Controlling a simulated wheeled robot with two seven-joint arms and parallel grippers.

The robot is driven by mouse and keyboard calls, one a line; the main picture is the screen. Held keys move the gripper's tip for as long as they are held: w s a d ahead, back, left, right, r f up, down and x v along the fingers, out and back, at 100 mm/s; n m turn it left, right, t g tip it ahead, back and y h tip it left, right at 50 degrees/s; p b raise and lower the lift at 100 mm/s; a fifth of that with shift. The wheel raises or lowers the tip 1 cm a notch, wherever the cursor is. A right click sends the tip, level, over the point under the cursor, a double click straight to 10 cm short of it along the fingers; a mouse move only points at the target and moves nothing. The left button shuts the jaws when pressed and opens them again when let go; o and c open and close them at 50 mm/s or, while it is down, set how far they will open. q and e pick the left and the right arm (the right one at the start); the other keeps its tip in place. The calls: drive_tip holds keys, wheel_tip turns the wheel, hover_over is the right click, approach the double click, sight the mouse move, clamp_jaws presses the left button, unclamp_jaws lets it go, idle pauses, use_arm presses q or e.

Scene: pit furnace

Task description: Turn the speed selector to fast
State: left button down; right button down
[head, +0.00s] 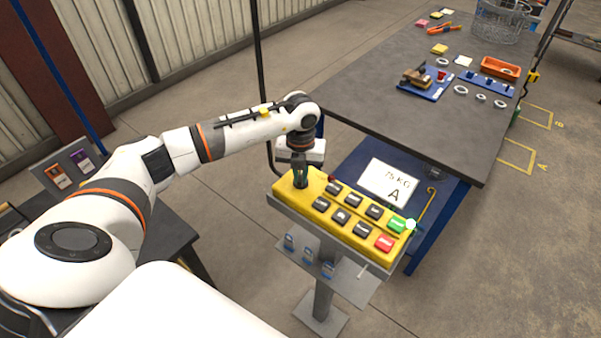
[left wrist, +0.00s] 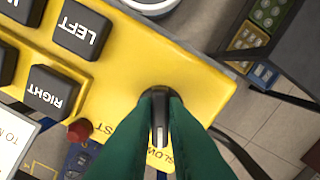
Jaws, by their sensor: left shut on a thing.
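The yellow control panel (head: 329,203) stands on a grey pedestal in the head view. The speed selector (left wrist: 160,118) is a small dark knob with a pale stripe, at the panel's corner in the left wrist view. My left gripper (head: 301,181) points down at the panel's left end, with its green fingers shut on the selector from both sides. The knob lies lengthwise between the fingers, its striped end toward the partly covered SLOW label (left wrist: 161,158). Only the end of another label, "ST", shows left of the fingers. My right gripper is out of view.
Black buttons LEFT (left wrist: 80,29) and RIGHT (left wrist: 51,90) and a small red knob (left wrist: 79,131) sit close by on the panel. Green (head: 397,225) and red (head: 384,243) buttons are at its far end. A dark workbench (head: 400,75) stands behind.

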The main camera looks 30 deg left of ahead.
use_arm(q)
drive_tip(key=shift+f+m+b, duration=0.15)
drive_tip(key=shift+m+b, duration=1.05)
drive_tip(key=m+b, duration=0.3)
drive_tip(key=shift+a+m, duration=0.15)
drive_tip(key=shift+m, duration=0.15)
drive_tip(key=m+b, duration=0.2)
drive_tip(key=m, duration=0.1)
drive_tip(key=shift+w+a+r+m+b, duration=0.1)
drive_tip(key=shift+r+m+b, duration=0.1)
drive_tip(key=shift+m+b, duration=0.95)
drive_tip(key=shift+m, duration=0.35)
drive_tip(key=c, duration=1.5)
unclamp_jaws()
drive_tip(key=shift+o, duration=0.2)
